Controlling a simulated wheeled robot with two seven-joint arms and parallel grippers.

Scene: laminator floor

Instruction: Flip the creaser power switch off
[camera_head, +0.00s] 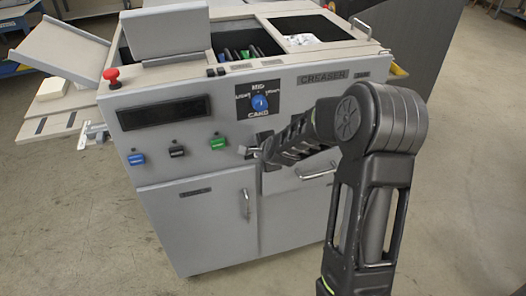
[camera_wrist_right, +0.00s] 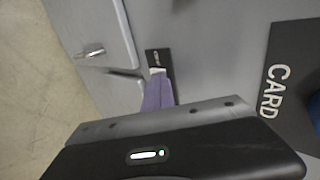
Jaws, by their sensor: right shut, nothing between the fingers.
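The creaser (camera_head: 345,92) is a grey cabinet machine in the head view. My right arm reaches in from the right, and its gripper (camera_head: 264,152) is at the front panel, below the dial and right of the green button. The gripper is shut and empty. My left gripper is not in view.
A blue dial (camera_head: 260,103) marked CARD is above the gripper. Blue (camera_head: 136,159), black (camera_head: 177,151) and green (camera_head: 218,143) buttons are to the left. A red emergency knob (camera_head: 112,76) is at the top left corner. Cabinet door handles (camera_head: 245,204) stick out below.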

